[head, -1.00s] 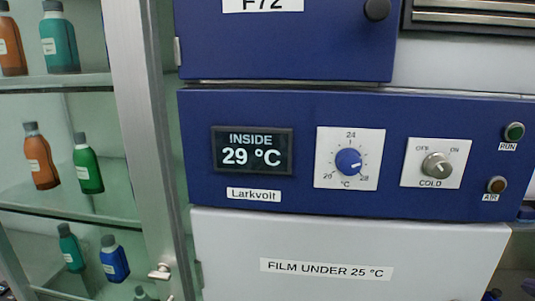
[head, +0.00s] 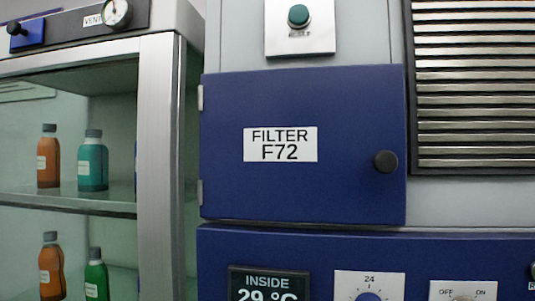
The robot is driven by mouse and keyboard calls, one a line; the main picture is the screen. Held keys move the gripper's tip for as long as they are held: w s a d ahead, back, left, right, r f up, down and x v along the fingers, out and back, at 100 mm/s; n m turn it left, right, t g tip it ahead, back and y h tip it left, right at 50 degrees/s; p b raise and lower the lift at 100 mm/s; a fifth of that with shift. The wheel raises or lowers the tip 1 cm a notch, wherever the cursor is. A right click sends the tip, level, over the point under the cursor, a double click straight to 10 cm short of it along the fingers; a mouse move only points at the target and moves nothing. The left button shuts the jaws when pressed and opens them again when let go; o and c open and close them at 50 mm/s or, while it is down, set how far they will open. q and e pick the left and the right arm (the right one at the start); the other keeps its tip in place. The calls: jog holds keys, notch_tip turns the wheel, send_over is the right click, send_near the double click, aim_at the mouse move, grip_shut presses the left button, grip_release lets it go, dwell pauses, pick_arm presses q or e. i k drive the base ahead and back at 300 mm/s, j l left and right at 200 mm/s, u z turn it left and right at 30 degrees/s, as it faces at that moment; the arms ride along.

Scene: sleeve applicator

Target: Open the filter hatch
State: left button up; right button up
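The filter hatch (head: 300,190) is a blue square door in the middle of the head view. It looks shut and lies flat against the grey machine front. A white label (head: 280,145) on it reads FILTER F72. A round black knob (head: 385,161) sits near its right edge. Two hinges (head: 201,98) show on its left edge. Neither of my grippers is in view.
A glass-fronted cabinet (head: 158,160) with bottles stands to the left. A slatted metal vent (head: 475,85) is to the right of the hatch. A green button (head: 298,15) is above. A blue control panel (head: 215,255) with a 29 °C display (head: 268,284) is below.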

aim_at(327, 145)
jog(key=k+l+z, duration=0.3)
jog(key=l+z, duration=0.3)
jog(key=k+l+z, duration=0.25)
jog(key=l+z, duration=0.3)
jog(key=l, duration=0.15)
jog(key=l+z, duration=0.3)
jog(key=k+l, duration=0.05)
jog(key=l, duration=0.05)
